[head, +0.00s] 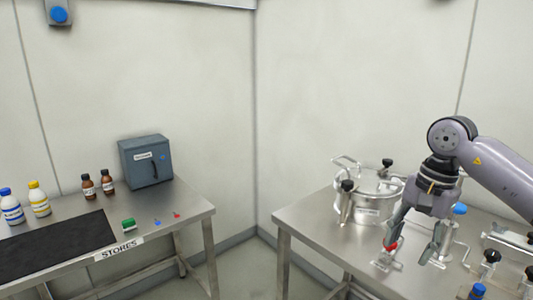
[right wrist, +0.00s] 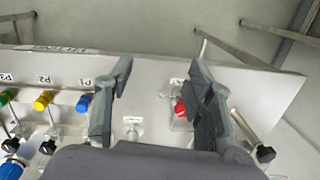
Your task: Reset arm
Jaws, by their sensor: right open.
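My right gripper (head: 411,248) hangs from the grey arm at the right of the head view, fingers down over the right steel table. It is open, and its spread fingers also show in the right wrist view (right wrist: 160,105). I see nothing held between them. A small red part (head: 391,246) on a plate stands by the left finger in the head view. In the right wrist view the red part (right wrist: 180,108) sits beside the right finger; I cannot tell whether they touch. My left gripper is in neither view.
A steel pot with clamps (head: 368,206) stands behind the gripper. Blue-, yellow- and green-topped fittings (right wrist: 42,101) line the table at left in the wrist view. The STORES table (head: 190,205) holds a grey box (head: 146,162) and bottles (head: 39,199). A floor gap separates the tables.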

